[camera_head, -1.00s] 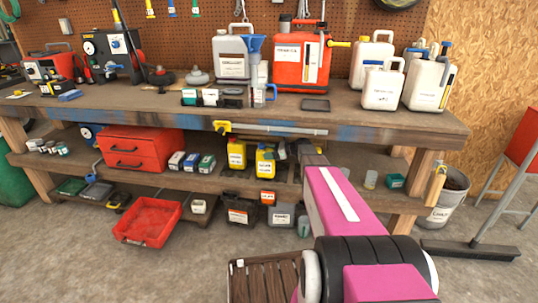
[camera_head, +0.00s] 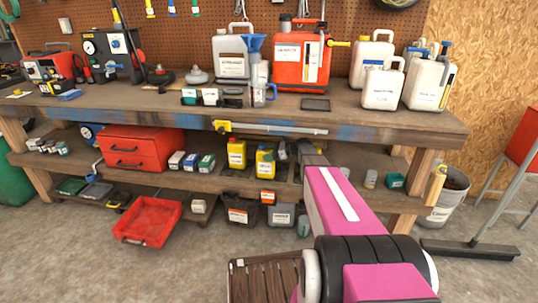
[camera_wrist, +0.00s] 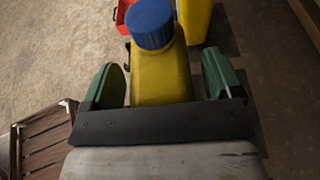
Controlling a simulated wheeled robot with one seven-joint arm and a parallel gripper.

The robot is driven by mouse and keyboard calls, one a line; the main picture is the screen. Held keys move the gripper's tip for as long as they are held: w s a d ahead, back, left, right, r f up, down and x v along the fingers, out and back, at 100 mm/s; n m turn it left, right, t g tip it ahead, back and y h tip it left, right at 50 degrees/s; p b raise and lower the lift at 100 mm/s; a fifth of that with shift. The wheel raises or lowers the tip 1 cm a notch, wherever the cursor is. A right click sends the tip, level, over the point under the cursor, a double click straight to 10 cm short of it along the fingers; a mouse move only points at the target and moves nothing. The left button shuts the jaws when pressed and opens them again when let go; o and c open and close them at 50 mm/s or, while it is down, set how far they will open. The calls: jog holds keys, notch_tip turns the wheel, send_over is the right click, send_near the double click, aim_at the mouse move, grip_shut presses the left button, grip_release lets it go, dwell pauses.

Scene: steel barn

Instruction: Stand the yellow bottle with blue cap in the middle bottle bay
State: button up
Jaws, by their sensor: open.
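The yellow bottle with blue cap (camera_wrist: 158,75) stands between the two green fingers of my open gripper (camera_wrist: 163,78) in the wrist view. Its blue cap (camera_wrist: 151,24) points toward the camera, and its lower part is hidden behind the dark gripper body. I cannot tell whether either finger touches it. In the head view this appears to be the right-hand yellow bottle (camera_head: 265,163) on the lower shelf, with my gripper (camera_head: 284,151) just right of it. I cannot clearly make out the middle bottle bay.
Another yellow bottle (camera_head: 236,154) stands close by on the left; a yellow container also shows in the wrist view (camera_wrist: 194,20). The workbench top (camera_head: 350,118) overhangs the lower shelf. Small boxes (camera_head: 191,162) and a red drawer unit (camera_head: 140,150) stand further left.

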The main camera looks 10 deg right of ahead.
jog(key=v, duration=0.7)
jog(key=shift+d, duration=0.25)
jog(key=shift+s, duration=0.1)
